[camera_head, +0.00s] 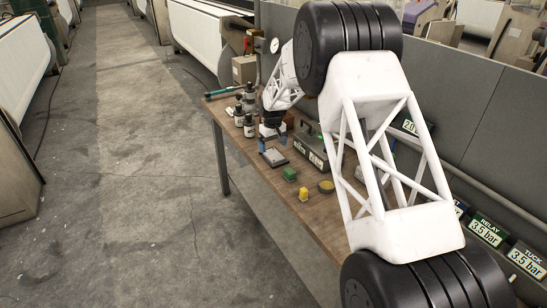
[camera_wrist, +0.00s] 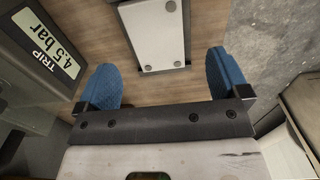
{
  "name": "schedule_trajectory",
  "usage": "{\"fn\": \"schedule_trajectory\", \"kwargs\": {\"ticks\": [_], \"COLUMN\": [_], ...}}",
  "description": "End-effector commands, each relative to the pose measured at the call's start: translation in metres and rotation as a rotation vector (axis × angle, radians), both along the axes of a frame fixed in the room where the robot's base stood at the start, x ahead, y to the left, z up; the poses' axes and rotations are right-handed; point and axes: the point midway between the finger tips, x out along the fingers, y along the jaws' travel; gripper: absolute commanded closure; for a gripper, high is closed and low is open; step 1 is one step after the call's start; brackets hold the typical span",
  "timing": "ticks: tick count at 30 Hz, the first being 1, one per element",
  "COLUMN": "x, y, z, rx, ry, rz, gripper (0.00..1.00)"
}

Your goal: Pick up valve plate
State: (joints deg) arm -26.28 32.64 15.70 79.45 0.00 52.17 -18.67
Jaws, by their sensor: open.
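In the head view my gripper (camera_head: 272,142) is just behind the plate. The height gap between them is hard to judge.
A grey box with a display reading "TRIP 4.5 bar" (camera_wrist: 45,50) stands close left in the wrist view. Dark bottles (camera_head: 249,98), a green block (camera_head: 290,174), a yellow block (camera_head: 303,195) and a round yellow-topped item (camera_head: 326,186) are on the bench (camera_head: 262,178).

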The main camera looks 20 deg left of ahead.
Motion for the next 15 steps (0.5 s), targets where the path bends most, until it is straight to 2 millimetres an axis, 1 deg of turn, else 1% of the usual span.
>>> {"fn": "schedule_trajectory", "kwargs": {"ticks": [9,15], "x": [0.000,0.000], "y": [-0.003,-0.003], "z": [-0.036,-0.045], "rx": [-0.001,-0.001], "ry": [0.002,0.001], "rz": [0.000,0.000], "gripper": [0.06,0.06]}}
